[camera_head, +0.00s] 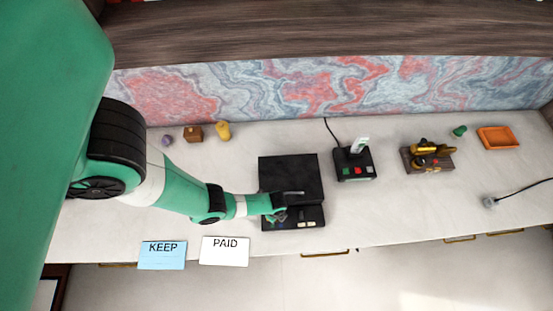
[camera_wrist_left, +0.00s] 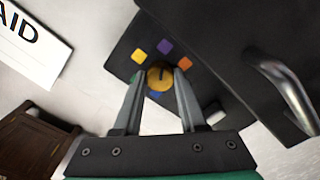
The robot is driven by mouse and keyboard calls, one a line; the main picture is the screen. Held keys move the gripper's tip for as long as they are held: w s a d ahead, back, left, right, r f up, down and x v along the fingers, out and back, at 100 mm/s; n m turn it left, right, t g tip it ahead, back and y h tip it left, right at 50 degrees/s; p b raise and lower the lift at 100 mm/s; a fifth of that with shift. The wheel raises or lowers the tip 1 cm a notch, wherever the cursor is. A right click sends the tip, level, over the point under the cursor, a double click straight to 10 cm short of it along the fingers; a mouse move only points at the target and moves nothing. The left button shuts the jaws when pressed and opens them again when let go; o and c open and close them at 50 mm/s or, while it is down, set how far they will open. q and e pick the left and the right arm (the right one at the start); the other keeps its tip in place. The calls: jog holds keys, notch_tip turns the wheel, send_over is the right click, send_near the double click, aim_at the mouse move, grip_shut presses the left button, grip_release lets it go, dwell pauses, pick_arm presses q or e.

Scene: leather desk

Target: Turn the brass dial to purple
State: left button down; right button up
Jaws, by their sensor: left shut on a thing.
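The brass dial (camera_wrist_left: 160,79) sits on the sloped front panel of a black box (camera_head: 290,178) on the desk. My left gripper (camera_head: 279,213) reaches over the box front from the left. In the left wrist view its two fingers (camera_wrist_left: 160,82) are shut on the dial, one on each side. A dark mark shows on the dial face. Around the dial are a purple square (camera_wrist_left: 165,47), an orange square (camera_wrist_left: 185,63), a yellow square (camera_wrist_left: 140,57) and a partly covered blue patch (camera_wrist_left: 155,95). My right gripper is in neither view.
A black button box (camera_head: 354,165) with a cable and a brass device on a wooden base (camera_head: 428,158) stand to the right. An orange tray (camera_head: 497,138) is farther right. KEEP (camera_head: 162,255) and PAID (camera_head: 225,251) cards lie in front. The box has a metal handle (camera_wrist_left: 293,100).

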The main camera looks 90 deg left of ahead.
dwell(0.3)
pick_arm(q)
jog(key=shift+c, duration=2.3)
grip_release()
